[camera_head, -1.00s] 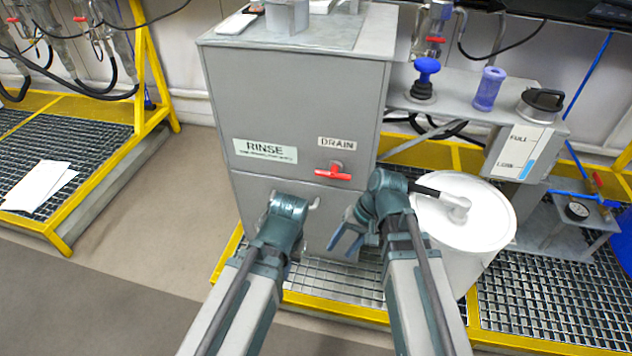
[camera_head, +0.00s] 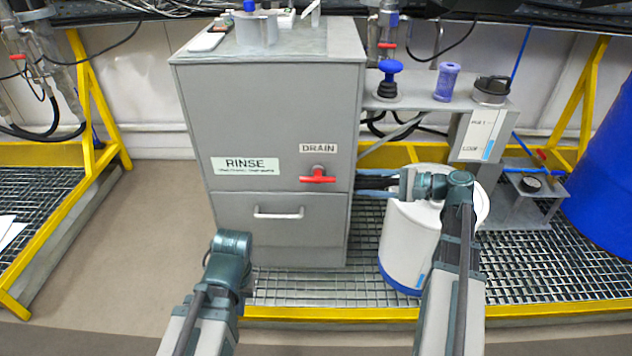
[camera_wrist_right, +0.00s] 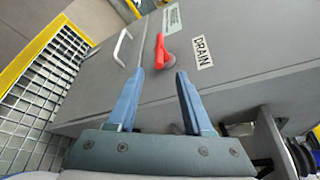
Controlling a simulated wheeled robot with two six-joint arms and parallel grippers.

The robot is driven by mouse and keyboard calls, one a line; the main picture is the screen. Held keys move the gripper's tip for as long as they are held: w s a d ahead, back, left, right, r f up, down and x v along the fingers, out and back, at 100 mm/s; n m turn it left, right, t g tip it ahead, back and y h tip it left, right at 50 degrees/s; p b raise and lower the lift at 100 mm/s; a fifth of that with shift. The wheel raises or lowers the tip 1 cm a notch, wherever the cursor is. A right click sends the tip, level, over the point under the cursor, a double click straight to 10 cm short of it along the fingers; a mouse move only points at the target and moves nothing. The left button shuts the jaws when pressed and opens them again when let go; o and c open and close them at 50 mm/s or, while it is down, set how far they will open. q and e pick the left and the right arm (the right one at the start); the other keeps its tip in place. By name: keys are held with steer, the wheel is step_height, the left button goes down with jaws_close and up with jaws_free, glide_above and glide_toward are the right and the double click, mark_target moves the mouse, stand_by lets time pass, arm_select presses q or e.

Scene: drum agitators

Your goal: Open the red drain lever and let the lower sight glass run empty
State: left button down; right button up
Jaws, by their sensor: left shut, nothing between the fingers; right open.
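The red drain lever (camera_head: 318,176) sits crosswise under the DRAIN label on the grey cabinet (camera_head: 270,100). It also shows in the right wrist view (camera_wrist_right: 162,50), just beyond my fingertips and apart from them. My right gripper (camera_head: 362,184) is open and empty beside the cabinet's right edge, right of the lever; its two blue fingers (camera_wrist_right: 159,75) point towards the lever. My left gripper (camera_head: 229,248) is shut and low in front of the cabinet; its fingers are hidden. A white gauge panel (camera_head: 478,132) has a blue strip; I cannot tell if it is the lower sight glass.
A drawer handle (camera_head: 278,213) juts out below the RINSE label. A white drum (camera_head: 407,245) stands right of the cabinet, beneath my right forearm. A shelf with a blue-topped plunger (camera_head: 390,75) is above it.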

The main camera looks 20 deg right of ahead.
mark_target(326, 180)
steer(key=b+x, duration=0.2)
steer(key=x, duration=1.1)
steer(key=shift+w+a+f+b, duration=0.1)
steer(key=shift+w+a+b, duration=0.05)
steer(key=shift+a+b, duration=0.2)
steer(key=shift+d, duration=0.1)
steer(key=shift+c, duration=0.3)
jaws_close()
